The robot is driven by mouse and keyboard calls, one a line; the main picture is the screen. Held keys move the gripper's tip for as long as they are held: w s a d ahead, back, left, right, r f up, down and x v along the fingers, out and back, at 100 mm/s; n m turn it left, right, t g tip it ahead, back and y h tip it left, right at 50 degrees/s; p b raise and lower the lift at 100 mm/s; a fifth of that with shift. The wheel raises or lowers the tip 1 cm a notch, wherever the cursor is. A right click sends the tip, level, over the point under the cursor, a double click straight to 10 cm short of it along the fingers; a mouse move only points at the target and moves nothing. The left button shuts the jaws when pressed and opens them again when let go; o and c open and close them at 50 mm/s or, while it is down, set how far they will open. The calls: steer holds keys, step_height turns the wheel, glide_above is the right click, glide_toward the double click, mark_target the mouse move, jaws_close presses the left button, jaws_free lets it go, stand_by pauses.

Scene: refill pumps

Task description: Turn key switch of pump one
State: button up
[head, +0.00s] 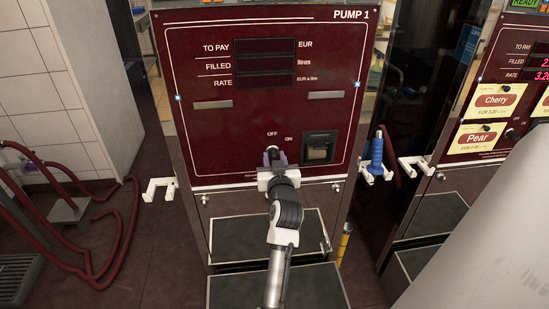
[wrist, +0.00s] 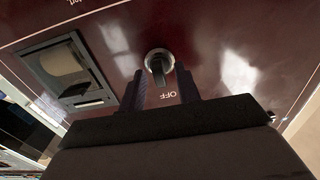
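Pump one (head: 270,110) is a dark red panel labelled PUMP 1, with its display rows dark. The key switch (wrist: 159,65) sits low on the panel, a round metal ring with a dark key piece, beside the OFF label. In the head view my gripper (head: 274,155) is at the switch below the OFF and ON labels and hides most of it. In the wrist view my gripper (wrist: 160,85) is open, with one dark finger on each side of the switch. A gap shows between the fingers and the key, with no contact visible.
A receipt slot (head: 320,148) is right of the switch. A blue nozzle (head: 376,155) hangs in a white holder to the right. An empty white bracket (head: 160,188) sticks out on the left. A second pump (head: 495,100) stands at far right. Red hoses (head: 125,230) lie at left.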

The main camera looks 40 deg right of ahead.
jaws_close()
steer(key=shift+m, duration=0.3)
steer(key=m+p, duration=0.1)
steer(key=m, duration=0.4)
steer(key=shift+m+p, duration=0.3)
steer(key=m+p, duration=0.2)
steer(key=m, duration=0.3)
steer(key=shift+d+m, duration=0.1)
steer(key=shift+m, duration=0.2)
steer(key=shift+f, duration=0.1)
stand_by(0.3)
jaws_free()
